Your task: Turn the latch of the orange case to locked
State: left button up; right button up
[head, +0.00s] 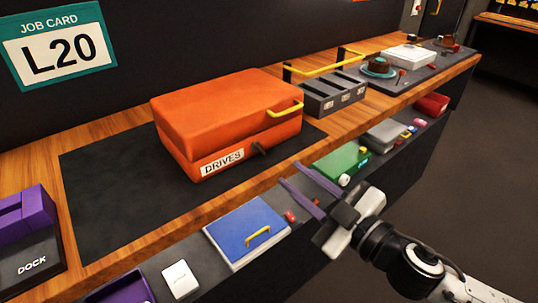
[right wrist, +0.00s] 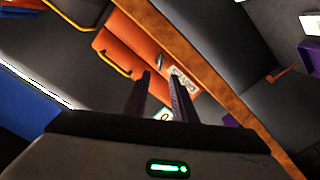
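The orange case (head: 225,108) lies closed on a dark mat on the wooden bench. Its front carries a white "DRIVES" label (head: 222,161) and, to the right of it, a small dark latch (head: 259,149). A yellow handle (head: 286,108) is on its right side. The case (right wrist: 128,42) also shows in the right wrist view, with the latch (right wrist: 159,62) small beyond the fingertips. My right gripper (head: 290,172) has purple fingers, apart and empty, in front of the bench edge and short of the latch. The latch's exact angle is hard to read. My left gripper is out of view.
A grey bin (head: 335,97) with a yellow handle stands right of the case. A purple dock (head: 28,225) is at the left. A lower shelf holds a blue case (head: 246,228) and a green board (head: 341,161). The mat's left part (head: 110,190) is bare.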

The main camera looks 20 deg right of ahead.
aim_at(261, 151)
jog(key=p+x, duration=0.1)
jog(key=x, duration=0.8)
jog(key=shift+w+f+p, duration=0.1)
jog(key=shift+p, duration=0.2)
grip_shut()
